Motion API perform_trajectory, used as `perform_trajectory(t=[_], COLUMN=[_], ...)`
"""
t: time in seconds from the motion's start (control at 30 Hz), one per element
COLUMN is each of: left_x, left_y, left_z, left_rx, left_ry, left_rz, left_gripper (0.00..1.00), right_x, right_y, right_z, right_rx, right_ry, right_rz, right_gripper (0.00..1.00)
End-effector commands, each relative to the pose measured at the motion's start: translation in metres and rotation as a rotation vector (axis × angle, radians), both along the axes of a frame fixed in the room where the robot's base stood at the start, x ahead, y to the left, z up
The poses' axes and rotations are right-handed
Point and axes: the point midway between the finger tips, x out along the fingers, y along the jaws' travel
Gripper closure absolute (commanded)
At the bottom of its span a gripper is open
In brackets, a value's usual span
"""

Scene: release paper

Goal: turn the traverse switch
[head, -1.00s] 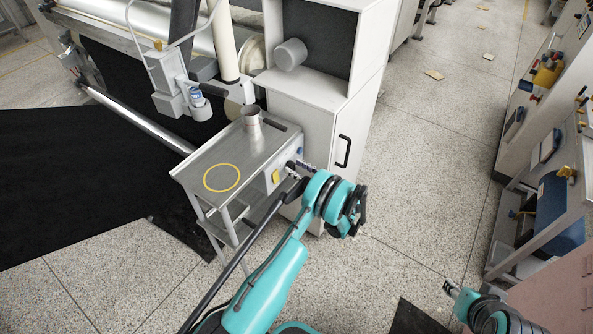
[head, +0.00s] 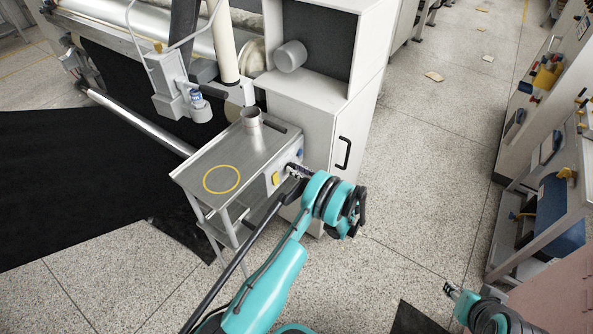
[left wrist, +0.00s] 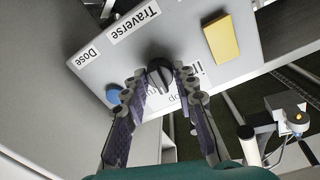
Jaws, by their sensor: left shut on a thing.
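The traverse switch is a black round knob (left wrist: 158,76) on the grey panel, next to the "Traverse" label (left wrist: 133,21) in the left wrist view. My left gripper (left wrist: 160,82) is shut on this knob, with one purple-padded finger on each side. In the head view my left gripper (head: 298,171) is at the side panel of the metal table, and it hides the knob there. My right gripper (head: 450,290) is small at the lower right, away from the panel; its jaws are too small to read.
A yellow square (left wrist: 222,39) and a blue button (left wrist: 113,94) flank the knob on the panel. The metal table (head: 205,163) bears a yellow ring mark and a metal cup (head: 251,117). A white cabinet (head: 308,125) stands behind.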

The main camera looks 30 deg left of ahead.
Motion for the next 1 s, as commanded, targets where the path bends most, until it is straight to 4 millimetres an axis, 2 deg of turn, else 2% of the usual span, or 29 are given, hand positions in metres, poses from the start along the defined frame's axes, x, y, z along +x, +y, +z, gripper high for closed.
perform_trajectory(t=[0.6,1.0], left_x=[0.0007,0.001], left_y=[0.0,0.0001], left_z=[0.0003,0.0005], left_rx=[0.039,0.057], left_ry=[0.517,0.738], left_rz=[0.0,0.001], left_gripper=[1.0,1.0], right_x=[0.0,0.0], right_y=[0.0,0.0], right_z=[0.0,0.0], right_rx=[0.0,0.0], right_ry=[0.0,0.0], right_rz=[0.0,0.0], right_gripper=[0.6,0.6])
